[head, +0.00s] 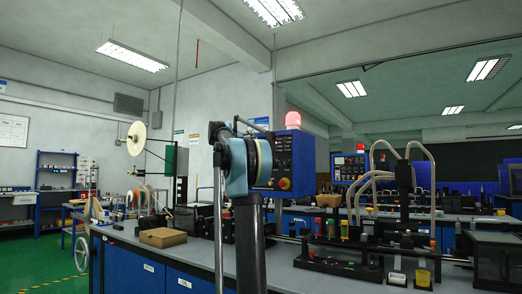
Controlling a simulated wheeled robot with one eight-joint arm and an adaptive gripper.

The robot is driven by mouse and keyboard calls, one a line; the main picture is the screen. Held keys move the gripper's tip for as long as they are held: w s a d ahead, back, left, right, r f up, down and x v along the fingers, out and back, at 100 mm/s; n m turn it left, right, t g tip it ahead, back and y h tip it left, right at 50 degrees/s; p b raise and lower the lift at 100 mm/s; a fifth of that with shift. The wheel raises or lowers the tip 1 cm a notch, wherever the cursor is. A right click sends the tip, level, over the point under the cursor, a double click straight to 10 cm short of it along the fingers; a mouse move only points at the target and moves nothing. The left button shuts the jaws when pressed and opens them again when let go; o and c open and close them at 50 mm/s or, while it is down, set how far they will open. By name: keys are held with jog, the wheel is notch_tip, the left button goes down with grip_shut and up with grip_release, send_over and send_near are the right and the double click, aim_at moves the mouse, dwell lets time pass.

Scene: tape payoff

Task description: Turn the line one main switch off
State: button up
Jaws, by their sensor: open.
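A blue control box (297,160) with a dark front panel stands behind my arm, and my arm covers its left part. A round red knob on a yellow base (284,183) sits low on that panel; I cannot tell whether it is the line one main switch or how it is set. A red lamp (293,120) on top looks lit. A second blue control box (347,166) stands further back, with a red lamp (360,148); its controls are too small to read. My arm rises in the middle, and my gripper does not show.
A long grey-topped bench (200,252) with blue cabinets runs across the front. A cardboard box (162,237) lies on it at left. Dark machinery with pale hoses (404,180) fills the right side. Green floor (35,262) is open at left, beyond the bench.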

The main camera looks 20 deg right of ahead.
jog(key=x, duration=1.4)
jog(key=shift+w+d, duration=0.25)
jog(key=shift+c, duration=0.6)
jog(key=c, duration=0.9)
jog(key=shift+a, duration=0.1)
jog(key=shift+c, duration=0.2)
